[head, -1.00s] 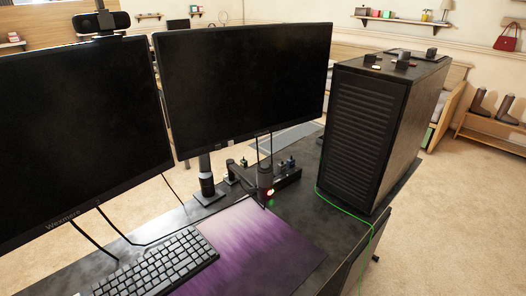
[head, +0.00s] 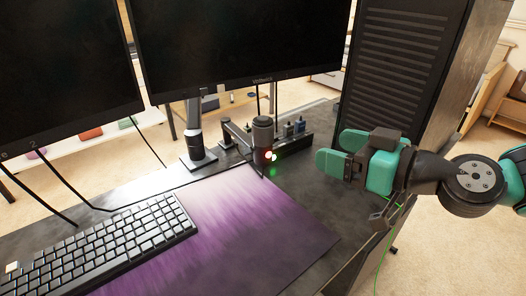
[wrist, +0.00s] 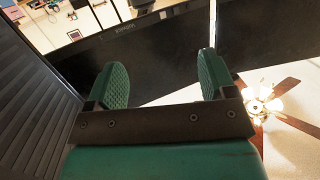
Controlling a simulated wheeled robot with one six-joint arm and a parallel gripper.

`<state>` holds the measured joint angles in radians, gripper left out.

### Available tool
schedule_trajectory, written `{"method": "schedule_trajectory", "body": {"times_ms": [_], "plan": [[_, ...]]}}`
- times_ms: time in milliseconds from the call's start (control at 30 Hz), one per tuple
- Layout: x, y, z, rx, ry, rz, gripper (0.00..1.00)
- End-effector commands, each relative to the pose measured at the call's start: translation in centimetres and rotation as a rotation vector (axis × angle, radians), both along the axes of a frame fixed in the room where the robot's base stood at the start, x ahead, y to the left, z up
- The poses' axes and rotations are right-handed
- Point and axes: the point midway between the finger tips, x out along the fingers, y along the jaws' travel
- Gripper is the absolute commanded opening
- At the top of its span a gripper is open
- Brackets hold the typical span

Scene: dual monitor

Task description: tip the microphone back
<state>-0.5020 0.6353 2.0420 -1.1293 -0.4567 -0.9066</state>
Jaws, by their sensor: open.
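The microphone (head: 263,133) is a dark, short cylinder with a small glowing light near its lower end, held on a dark boom arm (head: 236,137) in front of the right monitor in the head view. It looks roughly upright. My gripper (head: 338,152) is to the right of the microphone, with its green fingers apart and nothing between them, and a clear gap lies between them and the microphone. In the wrist view, my gripper (wrist: 165,85) shows both textured finger pads open. I cannot make out the microphone in that view.
The right monitor (head: 230,45) hangs above and behind the microphone. The black computer tower (head: 395,85) stands behind my gripper. A keyboard (head: 105,245) and a purple desk mat (head: 235,230) lie in front. A black box with knobs (head: 293,142) sits just behind the microphone.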

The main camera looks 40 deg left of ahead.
Motion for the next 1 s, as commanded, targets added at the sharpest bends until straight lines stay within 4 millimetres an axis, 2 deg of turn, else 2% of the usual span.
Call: {"method": "schedule_trajectory", "body": {"times_ms": [33,200,367,467,800,1000], "plan": [[0.6,1.0,-2.5,0.043,-0.016,-0.017,0.77],[1.8,2.3,-4.5,0.127,-0.064,-0.071,0.77],[2.2,3.6,-4.4,0.140,-0.075,-0.081,0.77],[2.5,5.3,-4.2,0.141,-0.076,-0.080,0.77],[4.0,12.9,-4.3,0.139,-0.073,-0.080,0.77],[4.8,16.7,-4.3,0.139,-0.074,-0.081,0.77]]}}
